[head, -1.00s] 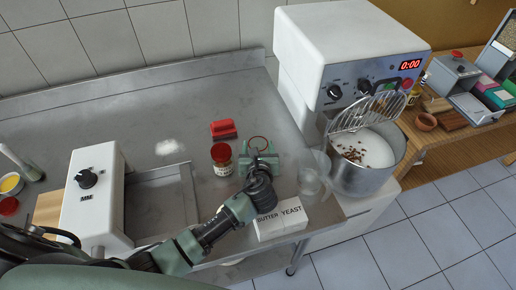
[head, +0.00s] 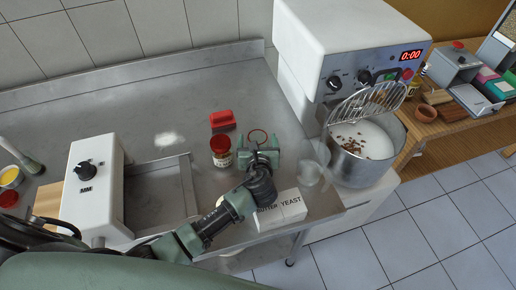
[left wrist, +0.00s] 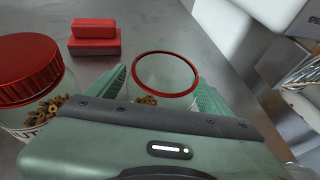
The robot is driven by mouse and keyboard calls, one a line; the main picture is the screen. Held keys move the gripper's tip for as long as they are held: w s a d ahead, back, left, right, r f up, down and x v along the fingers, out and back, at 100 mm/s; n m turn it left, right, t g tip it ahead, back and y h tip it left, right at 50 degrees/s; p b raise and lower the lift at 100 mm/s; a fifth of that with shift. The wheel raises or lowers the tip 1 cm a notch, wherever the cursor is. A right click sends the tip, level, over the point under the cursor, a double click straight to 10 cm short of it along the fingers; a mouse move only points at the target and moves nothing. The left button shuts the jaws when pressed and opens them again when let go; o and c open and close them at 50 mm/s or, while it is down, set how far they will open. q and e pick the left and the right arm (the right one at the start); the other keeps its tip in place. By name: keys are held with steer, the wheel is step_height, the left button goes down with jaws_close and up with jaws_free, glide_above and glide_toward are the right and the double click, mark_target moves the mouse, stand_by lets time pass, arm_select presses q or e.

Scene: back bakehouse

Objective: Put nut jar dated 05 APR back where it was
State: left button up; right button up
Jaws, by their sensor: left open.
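A clear glass jar with a red ring at its rim (left wrist: 166,78) stands on the steel bench, with some brown nuts at its bottom. My left gripper (left wrist: 163,92) is open, with one finger on each side of this jar. A second jar with a red screw lid (left wrist: 28,68) stands just left of the gripper, partly full of nuts. In the head view it is the red-lidded jar (head: 221,152). No date is readable on either jar. My right gripper is not in view.
A red block (head: 222,120) lies behind the jars. The mixer bowl (head: 365,166) holds white powder and nuts.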

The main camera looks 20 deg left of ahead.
arm_select(q)
steer(key=v, duration=1.1)
steer(key=shift+s+b, duration=0.3)
steer(key=shift+b, duration=0.05)
stand_by(0.6)
